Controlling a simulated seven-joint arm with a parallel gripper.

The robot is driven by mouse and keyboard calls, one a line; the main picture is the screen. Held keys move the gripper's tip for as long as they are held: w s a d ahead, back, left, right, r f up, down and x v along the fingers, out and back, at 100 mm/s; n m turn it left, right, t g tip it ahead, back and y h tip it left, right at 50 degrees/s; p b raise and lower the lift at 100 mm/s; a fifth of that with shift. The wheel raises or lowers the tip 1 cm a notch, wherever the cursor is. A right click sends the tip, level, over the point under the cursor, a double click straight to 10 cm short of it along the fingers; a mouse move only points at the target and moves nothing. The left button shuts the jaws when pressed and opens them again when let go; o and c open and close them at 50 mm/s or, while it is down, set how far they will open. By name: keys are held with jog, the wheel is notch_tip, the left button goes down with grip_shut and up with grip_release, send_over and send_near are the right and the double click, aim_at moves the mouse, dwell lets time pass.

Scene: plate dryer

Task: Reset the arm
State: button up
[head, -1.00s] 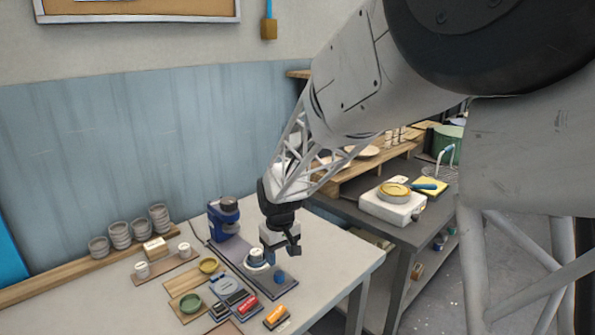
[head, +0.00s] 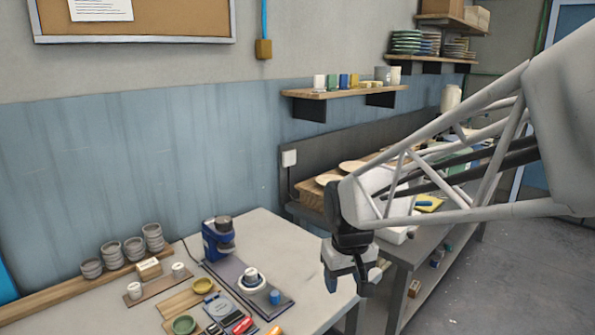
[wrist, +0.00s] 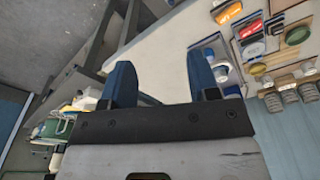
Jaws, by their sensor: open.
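My gripper (head: 345,283) hangs over the right edge of the white table (head: 305,250) in the head view. It is open and empty. In the wrist view its two blue fingers (wrist: 165,85) stand apart with nothing between them. A dark tray (head: 262,292) lies to its left on the table, with a white cup (head: 250,279) and a small blue cup (head: 275,297) on it. My gripper is clear of both cups.
A blue grinder-like machine (head: 217,240) stands behind the tray. Stacked grey bowls (head: 153,238), a yellow bowl (head: 203,285) and a green bowl (head: 184,325) are at left. A dark bench (head: 425,247) stands at right. A wall shelf (head: 345,92) holds cups.

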jog(key=s+d+m, duration=0.1)
jog(key=s+d, duration=0.2)
jog(key=s, duration=0.3)
jog(key=s+d+r+m, duration=0.1)
jog(key=s+d, duration=0.2)
jog(key=s, duration=0.3)
jog(key=s+d+m+t, duration=0.1)
jog(key=s+d, duration=0.2)
jog(key=s, duration=0.3)
jog(key=shift+s+r+m, duration=0.3)
jog(key=shift+r, duration=0.05)
